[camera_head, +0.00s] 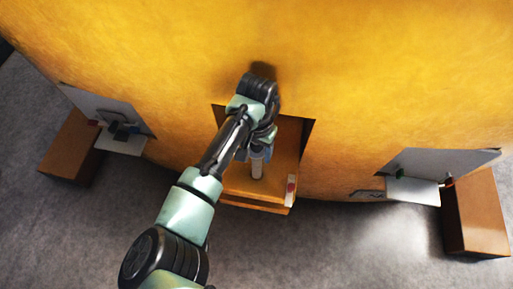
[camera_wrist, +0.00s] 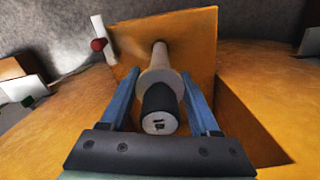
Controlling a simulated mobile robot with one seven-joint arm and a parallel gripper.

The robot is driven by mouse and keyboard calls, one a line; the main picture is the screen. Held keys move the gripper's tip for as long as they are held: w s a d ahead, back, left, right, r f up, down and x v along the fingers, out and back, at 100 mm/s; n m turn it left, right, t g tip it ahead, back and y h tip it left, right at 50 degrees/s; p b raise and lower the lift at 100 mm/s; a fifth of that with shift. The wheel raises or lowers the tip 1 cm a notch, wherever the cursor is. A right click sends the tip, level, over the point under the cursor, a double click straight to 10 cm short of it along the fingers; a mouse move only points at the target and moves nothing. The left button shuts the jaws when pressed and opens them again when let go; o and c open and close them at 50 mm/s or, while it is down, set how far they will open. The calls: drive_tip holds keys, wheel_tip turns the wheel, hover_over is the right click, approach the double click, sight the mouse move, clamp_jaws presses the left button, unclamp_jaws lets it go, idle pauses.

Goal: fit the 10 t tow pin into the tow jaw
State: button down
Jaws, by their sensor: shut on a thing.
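The tow jaw (camera_head: 275,190) is an orange opening in the large yellow casting, with a flat plate at its front. In the wrist view the jaw's orange plate (camera_wrist: 195,45) stands beyond the fingers. My gripper (camera_wrist: 157,78) has its two blue fingers shut on the tow pin (camera_wrist: 158,80). The pin has a black grip with a pale marked end facing the camera, a wide pale collar and a thinner shaft pointing at the plate. In the head view the pin (camera_head: 257,167) hangs below my gripper (camera_head: 256,153) over the jaw. I cannot tell whether its tip has entered a hole.
A white upright piece with a red knob (camera_head: 290,188) stands at the plate's right edge; the knob also shows in the wrist view (camera_wrist: 99,44). Brown boxes with pale shelves stand at left (camera_head: 70,147) and right (camera_head: 475,215). The grey floor in front is clear.

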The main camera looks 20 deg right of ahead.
sight(257, 171)
drive_tip(key=shift+f+b, duration=3.95)
drive_tip(key=shift+f, duration=2.3)
drive_tip(key=shift+c, duration=1.3)
unclamp_jaws()
drive_tip(key=shift+o, duration=1.1)
drive_tip(key=shift+s+f, duration=0.1)
drive_tip(key=shift+f, duration=0.05)
wheel_tip(257, 171, up, 13)
drive_tip(key=shift+r+p, duration=0.1)
drive_tip(key=shift+p, duration=0.8)
